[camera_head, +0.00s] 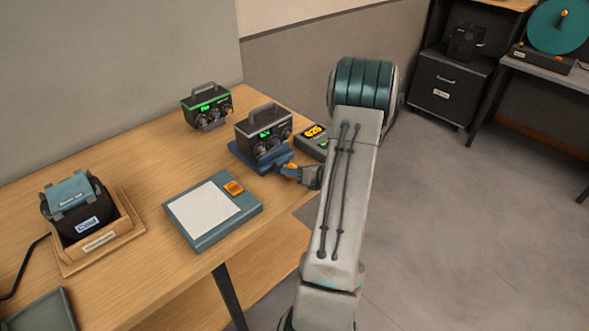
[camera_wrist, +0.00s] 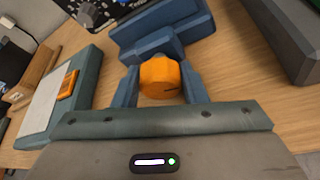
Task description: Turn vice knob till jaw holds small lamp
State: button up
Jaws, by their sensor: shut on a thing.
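The blue vice (camera_head: 238,155) stands near the right edge of the wooden table; its blue body also shows in the wrist view (camera_wrist: 165,32). A dark box with a handle and green display (camera_head: 263,133), apparently the small lamp, stands upright at the vice. I cannot tell whether the jaw touches it. The orange vice knob (camera_wrist: 160,78) is between my gripper's two blue fingers. My gripper (camera_wrist: 160,88) is shut on it, one finger on each side.
A similar green-topped box (camera_head: 207,106) stands behind. A dark device with a yellow display (camera_head: 314,135) is right of the vice. A flat teal pad (camera_head: 205,240) with an orange button lies in front. A wooden tray (camera_head: 133,222) holds a black bag at left.

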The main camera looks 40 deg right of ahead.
dwell(0.4)
jog(key=o, duration=1)
jog(key=shift+c, duration=0.2)
